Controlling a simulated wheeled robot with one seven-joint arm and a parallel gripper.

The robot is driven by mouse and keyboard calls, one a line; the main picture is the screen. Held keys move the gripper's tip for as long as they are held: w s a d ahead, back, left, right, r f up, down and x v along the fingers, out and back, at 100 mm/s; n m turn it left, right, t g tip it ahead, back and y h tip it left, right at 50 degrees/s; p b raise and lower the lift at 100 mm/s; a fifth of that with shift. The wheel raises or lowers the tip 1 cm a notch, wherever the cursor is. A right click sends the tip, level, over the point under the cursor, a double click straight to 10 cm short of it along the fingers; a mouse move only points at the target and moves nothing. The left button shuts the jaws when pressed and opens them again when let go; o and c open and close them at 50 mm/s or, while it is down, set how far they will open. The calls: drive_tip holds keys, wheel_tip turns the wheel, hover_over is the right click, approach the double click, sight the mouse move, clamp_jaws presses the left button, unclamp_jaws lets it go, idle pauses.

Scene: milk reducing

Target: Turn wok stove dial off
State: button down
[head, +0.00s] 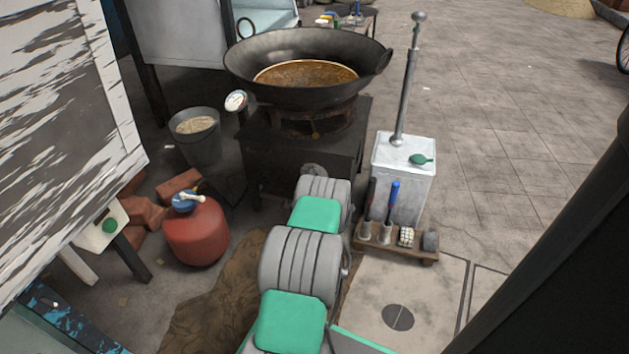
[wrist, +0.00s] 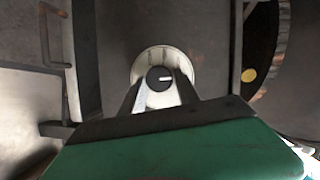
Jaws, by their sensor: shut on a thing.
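The stove dial (wrist: 161,76) shows in the middle of the wrist view, a dark round knob with a short white mark on a pale round plate. The mark lies roughly level across the knob. My gripper (wrist: 160,92) is shut on the dial, with its two fingers on either side of the knob. In the head view the black stove (head: 270,145) carries a big dark wok (head: 245,75) with brown liquid in it. My arm reaches toward the stove's front there and largely hides the dial and my gripper.
A red gas cylinder (head: 195,235) and a grey bucket (head: 200,148) stand left of my arm. A white box (head: 403,160) with a metal post is right of the stove, behind a low wooden rack (head: 398,248) of small items. Paved floor at right is open.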

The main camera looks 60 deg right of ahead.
drive_tip(key=shift+w+r+m, duration=0.15)
drive_tip(key=shift+w+m, duration=0.15)
idle(0.4)
drive_tip(key=c, duration=1.1)
unclamp_jaws()
drive_tip(key=shift+w, duration=0.1)
drive_tip(key=shift+o, duration=1)
drive_tip(key=shift+s, duration=0.2)
drive_tip(key=f+p+v, duration=0.1)
drive_tip(key=p+v, duration=0.2)
drive_tip(key=v, duration=0.4)
drive_tip(key=shift+s+a+r, duration=0.3)
drive_tip(key=shift+s+r, duration=0.1)
